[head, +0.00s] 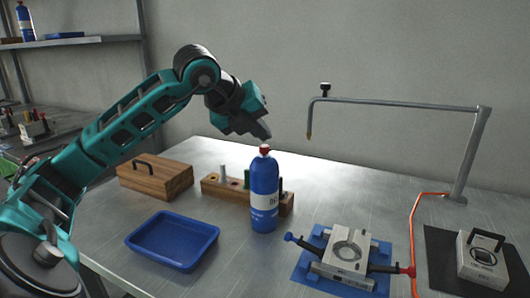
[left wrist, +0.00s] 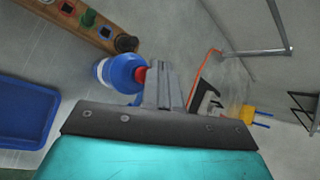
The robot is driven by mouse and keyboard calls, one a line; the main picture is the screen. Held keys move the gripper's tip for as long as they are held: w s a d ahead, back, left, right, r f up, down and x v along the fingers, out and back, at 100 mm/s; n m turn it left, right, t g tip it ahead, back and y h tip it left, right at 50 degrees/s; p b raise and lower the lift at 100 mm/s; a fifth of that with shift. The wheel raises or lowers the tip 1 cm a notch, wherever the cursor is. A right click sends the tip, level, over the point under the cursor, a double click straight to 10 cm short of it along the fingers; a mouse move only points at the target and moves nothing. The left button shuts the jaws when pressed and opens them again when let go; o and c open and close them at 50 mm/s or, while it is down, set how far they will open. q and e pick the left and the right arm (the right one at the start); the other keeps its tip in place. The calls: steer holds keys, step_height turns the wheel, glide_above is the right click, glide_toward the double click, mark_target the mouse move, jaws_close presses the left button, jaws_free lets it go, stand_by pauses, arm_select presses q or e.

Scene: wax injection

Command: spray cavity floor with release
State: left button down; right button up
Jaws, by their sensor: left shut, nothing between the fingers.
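A blue bottle (head: 264,182) with a white label and a red cap stands upright on the metal table. It also shows in the left wrist view (left wrist: 117,72), left of my fingers. My left gripper (head: 264,134) is shut and empty, just above the bottle's cap in the head view; whether it touches the cap is unclear. Its closed fingers also show in the left wrist view (left wrist: 164,86). A grey metal mold block (head: 346,248) with a round cavity lies on a blue mat (head: 310,272), with dark side handles tipped blue and red. My right gripper is not in view.
A blue tray (head: 174,241) lies front left, with a wooden box (head: 155,177) behind it. A wooden rack (head: 218,192) stands behind the bottle. A metal arm stand (head: 470,155), an orange cable (head: 413,235) and a grey block (head: 482,262) on a black mat are at right.

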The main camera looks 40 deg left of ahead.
mark_target(261, 147)
arm_select(q)
steer(key=shift+f+b, duration=0.5)
stand_by(0.7)
steer(key=shift+r, duration=0.1)
steer(key=shift+r+p, duration=0.85)
steer(key=shift+r, duration=0.05)
steer(key=shift+r+p, duration=0.3)
step_height(261, 147, up, 5)
steer(key=p, duration=0.4)
steer(key=shift+r+p, duration=0.2)
steer(key=shift+p, duration=0.2)
